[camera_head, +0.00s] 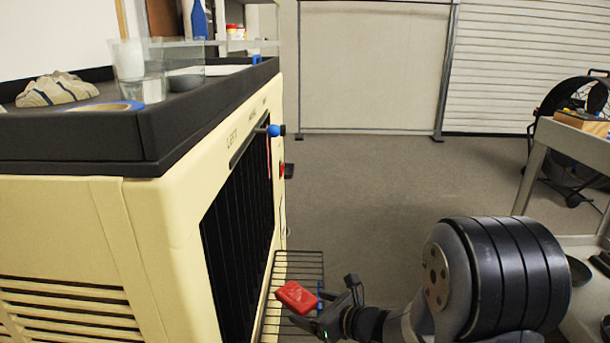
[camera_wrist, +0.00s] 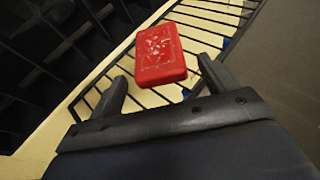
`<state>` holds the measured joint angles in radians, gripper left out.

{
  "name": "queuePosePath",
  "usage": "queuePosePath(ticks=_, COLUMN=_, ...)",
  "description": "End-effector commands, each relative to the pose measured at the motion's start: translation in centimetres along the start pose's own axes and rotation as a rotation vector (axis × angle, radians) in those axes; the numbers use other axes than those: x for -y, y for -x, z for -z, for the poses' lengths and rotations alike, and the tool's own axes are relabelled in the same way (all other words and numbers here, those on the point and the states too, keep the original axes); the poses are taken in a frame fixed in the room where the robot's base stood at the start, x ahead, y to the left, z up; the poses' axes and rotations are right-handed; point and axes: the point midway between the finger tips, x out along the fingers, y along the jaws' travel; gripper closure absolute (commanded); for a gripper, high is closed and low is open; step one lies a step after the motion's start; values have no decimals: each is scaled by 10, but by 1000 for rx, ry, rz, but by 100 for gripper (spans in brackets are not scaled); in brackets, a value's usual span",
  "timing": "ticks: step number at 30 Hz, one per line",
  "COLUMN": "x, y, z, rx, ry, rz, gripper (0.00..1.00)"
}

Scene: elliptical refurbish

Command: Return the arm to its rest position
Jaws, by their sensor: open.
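My gripper (camera_head: 328,310) is low in the head view, beside a wire rack (camera_head: 298,262) on the front of a cream cabinet. In the wrist view my gripper (camera_wrist: 162,84) shows two dark fingers spread apart, open. A small red box (camera_head: 296,297) with pale markings is right by the fingertips. In the wrist view the red box (camera_wrist: 161,54) appears over the wire rack (camera_wrist: 212,22), just beyond and between the fingertips, with no clear grip on it. Whether a finger touches it cannot be told.
The cream cabinet (camera_head: 185,215) with a dark slatted front fills the left. A blue-tipped knob (camera_head: 274,131) sticks out from it. Its black top tray (camera_head: 75,137) holds a clear container and tape. A grey bench (camera_head: 577,146) stands right. Open floor (camera_head: 400,190) lies between.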

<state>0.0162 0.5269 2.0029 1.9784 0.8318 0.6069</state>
Motion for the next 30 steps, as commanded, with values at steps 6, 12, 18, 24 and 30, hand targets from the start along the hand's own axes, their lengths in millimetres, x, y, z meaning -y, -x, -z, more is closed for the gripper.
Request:
queuePosePath(ticks=6, x=0, y=3, z=-14, rx=1, ry=1, rz=1, gripper=21)
queuePosePath(ticks=12, x=0, y=5, z=-17, rx=0, ry=-1, rz=1, gripper=21)
queuePosePath(ticks=18, x=0, y=5, z=-17, rx=0, ry=-1, rz=0, gripper=21)
queuePosePath(ticks=24, x=0, y=2, z=-9, rx=-1, ry=-2, rz=0, gripper=21)
queuePosePath(ticks=30, x=2, y=17, z=-4, rx=0, ry=-2, rz=6, gripper=21)
